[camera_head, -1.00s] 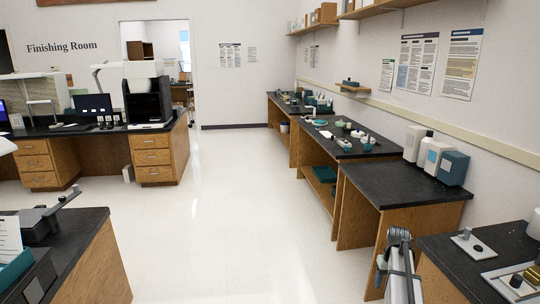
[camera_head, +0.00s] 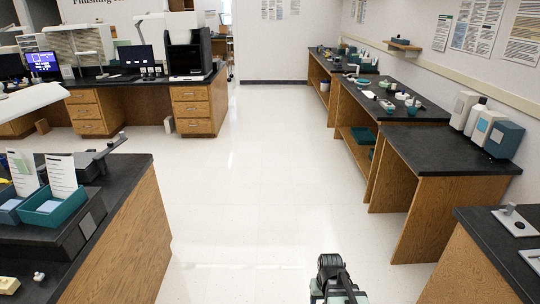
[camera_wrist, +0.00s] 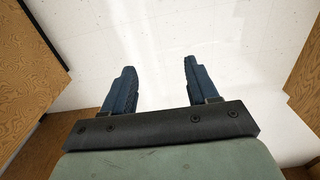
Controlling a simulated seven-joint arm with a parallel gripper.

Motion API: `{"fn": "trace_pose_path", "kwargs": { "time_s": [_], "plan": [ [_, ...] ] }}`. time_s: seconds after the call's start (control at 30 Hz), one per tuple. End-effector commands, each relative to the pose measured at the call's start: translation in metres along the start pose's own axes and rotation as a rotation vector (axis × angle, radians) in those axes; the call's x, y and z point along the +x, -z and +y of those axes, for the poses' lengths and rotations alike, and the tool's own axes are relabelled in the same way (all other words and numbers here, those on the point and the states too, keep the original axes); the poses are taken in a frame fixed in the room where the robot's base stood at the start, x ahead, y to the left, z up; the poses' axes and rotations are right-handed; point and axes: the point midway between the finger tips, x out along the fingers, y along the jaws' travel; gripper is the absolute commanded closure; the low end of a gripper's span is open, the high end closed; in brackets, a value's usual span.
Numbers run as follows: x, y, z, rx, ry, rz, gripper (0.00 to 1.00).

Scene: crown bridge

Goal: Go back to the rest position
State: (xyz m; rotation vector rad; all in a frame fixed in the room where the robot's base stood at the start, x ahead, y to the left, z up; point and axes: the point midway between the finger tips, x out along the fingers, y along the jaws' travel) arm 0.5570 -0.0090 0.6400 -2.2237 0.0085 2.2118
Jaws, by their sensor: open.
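In the wrist view, my gripper (camera_wrist: 158,85) points toward the pale floor. Its two dark blue fingers are spread wide, with nothing between them. In the head view, part of my arm shows at the bottom middle, over the open aisle, but the fingers cannot be made out there. The arm is apart from the benches on both sides.
A black-topped bench (camera_head: 140,175) with teal trays (camera_head: 56,207) stands at the left. Black-topped wooden benches line the right wall, the nearest (camera_head: 485,235) at the lower right. White dispensers (camera_head: 463,108) stand farther back. The tiled floor (camera_head: 255,170) between is clear.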

Motion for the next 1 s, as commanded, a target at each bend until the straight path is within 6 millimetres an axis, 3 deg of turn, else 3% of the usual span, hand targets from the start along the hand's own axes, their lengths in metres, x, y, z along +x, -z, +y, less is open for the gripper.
{"fn": "trace_pose_path", "kwargs": {
  "time_s": [0.07, 0.27, 0.47, 1.0],
  "plan": [
    [0.003, -0.015, -0.013, -0.013, 0.000, -0.001, 0.41],
    [0.032, -0.034, -0.009, -0.007, 0.000, -0.062, 0.41],
    [0.064, -0.065, -0.008, -0.006, 0.000, -0.134, 0.41],
    [0.160, -0.198, -0.007, -0.004, -0.001, -0.400, 0.41]
  ]
}}
